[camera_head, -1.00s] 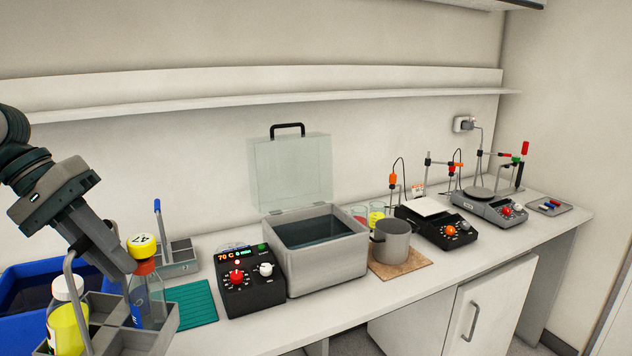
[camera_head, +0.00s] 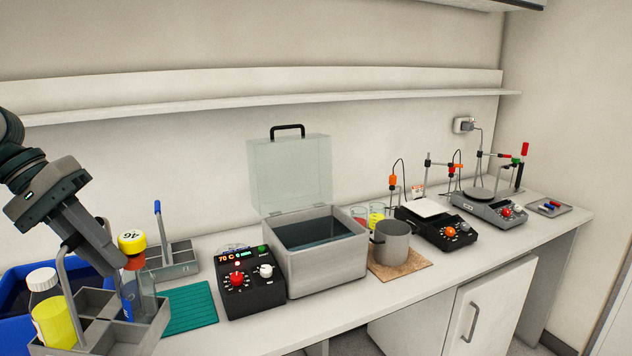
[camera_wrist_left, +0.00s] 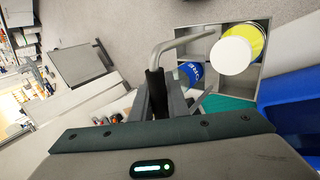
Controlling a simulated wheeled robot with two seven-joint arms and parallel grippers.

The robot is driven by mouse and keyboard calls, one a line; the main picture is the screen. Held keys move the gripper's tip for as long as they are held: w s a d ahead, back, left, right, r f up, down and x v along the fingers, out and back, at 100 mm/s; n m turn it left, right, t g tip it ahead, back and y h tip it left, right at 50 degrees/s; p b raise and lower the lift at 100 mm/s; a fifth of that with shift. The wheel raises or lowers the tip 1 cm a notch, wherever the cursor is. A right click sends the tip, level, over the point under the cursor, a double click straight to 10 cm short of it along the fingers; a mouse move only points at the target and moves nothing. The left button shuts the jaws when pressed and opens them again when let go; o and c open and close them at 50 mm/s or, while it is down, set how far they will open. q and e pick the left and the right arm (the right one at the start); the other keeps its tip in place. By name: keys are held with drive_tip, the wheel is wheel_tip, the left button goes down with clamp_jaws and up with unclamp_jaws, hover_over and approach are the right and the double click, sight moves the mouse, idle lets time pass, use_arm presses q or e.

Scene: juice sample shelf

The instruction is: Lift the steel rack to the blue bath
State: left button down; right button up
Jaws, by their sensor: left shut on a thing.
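The steel rack (camera_head: 95,338) is a grey divided carrier with a bent rod handle (camera_wrist_left: 185,42), at the lower left of the head view. My left gripper (camera_head: 112,262) is shut on its handle; the wrist view shows the fingers (camera_wrist_left: 156,85) at the rod. The rack holds a white-capped bottle of yellow liquid (camera_head: 52,318) and a clear bottle with a yellow numbered cap (camera_head: 131,242). The blue bath (camera_head: 8,328) is a tub with dark contents, partly hidden behind the rack at the left edge. Its blue wall shows in the wrist view (camera_wrist_left: 295,105).
A second grey carrier with a blue-tipped handle (camera_head: 178,262) stands behind. A teal mat (camera_head: 190,306), black control box (camera_head: 250,293) and grey open water bath (camera_head: 327,268) sit to the right. A pot (camera_head: 392,243) and instruments fill the bench further right.

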use_arm(q)
drive_tip(key=w+a+p, duration=0.3)
drive_tip(key=w+a, duration=0.1)
drive_tip(key=a, duration=0.3)
drive_tip(key=shift+w, duration=0.35)
idle(0.5)
drive_tip(key=shift+r, duration=0.1)
drive_tip(key=shift+w+a, duration=0.1)
drive_tip(key=shift+a, duration=0.05)
drive_tip(key=w+a+p, duration=0.6)
drive_tip(key=a+p, duration=0.1)
drive_tip(key=a, duration=0.2)
drive_tip(key=shift+w+a, duration=0.15)
drive_tip(key=shift+a, duration=0.15)
idle(0.9)
idle(0.4)
